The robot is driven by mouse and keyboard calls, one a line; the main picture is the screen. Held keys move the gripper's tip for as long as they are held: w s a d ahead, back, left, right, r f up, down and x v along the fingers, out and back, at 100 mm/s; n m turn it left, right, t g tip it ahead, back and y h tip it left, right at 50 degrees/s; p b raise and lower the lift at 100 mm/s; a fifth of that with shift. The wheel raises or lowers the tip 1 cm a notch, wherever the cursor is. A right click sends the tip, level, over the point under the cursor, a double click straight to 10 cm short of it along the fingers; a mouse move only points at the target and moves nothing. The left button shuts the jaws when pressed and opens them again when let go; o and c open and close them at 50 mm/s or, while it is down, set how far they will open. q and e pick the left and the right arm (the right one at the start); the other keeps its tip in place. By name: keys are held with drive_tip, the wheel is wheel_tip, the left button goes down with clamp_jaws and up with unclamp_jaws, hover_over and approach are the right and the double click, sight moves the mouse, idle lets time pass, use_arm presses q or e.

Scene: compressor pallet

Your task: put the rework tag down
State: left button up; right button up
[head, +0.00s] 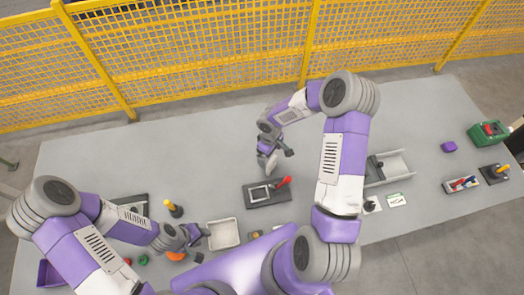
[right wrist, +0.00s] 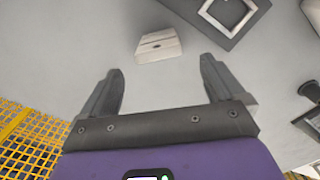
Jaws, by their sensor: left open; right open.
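A small white piece with a dark mark, apparently the rework tag (right wrist: 158,46), lies on the grey table in the right wrist view. It is just beyond the fingertips of my right gripper (right wrist: 162,70), roughly between them and apart from both. The right gripper is open with nothing between its fingers. In the head view my right gripper (head: 270,158) is over the middle of the table, behind the dark fixture plate (head: 279,197). My left gripper (head: 197,235) is open at the left, beside a light tray (head: 223,233); its fingers are small and partly unclear.
The plate carries a square frame and a red handle (head: 284,181). A yellow-topped post (head: 174,208) and an orange item (head: 176,256) are near my left gripper. A grey fixture (head: 390,168) and white card (head: 397,200) are right. The back of the table (head: 190,150) is clear.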

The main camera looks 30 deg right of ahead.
sight(272, 160)
drive_tip(key=shift+n, duration=0.4)
drive_tip(key=f, duration=0.4)
drive_tip(key=s+f, duration=0.1)
drive_tip(key=shift+d+f, duration=0.25)
drive_tip(key=shift+f, duration=0.15)
drive_tip(key=shift+w+f, duration=0.1)
drive_tip(key=shift+f, duration=0.45)
drive_tip(key=shift+r, duration=0.1)
drive_tip(key=c, duration=1.2)
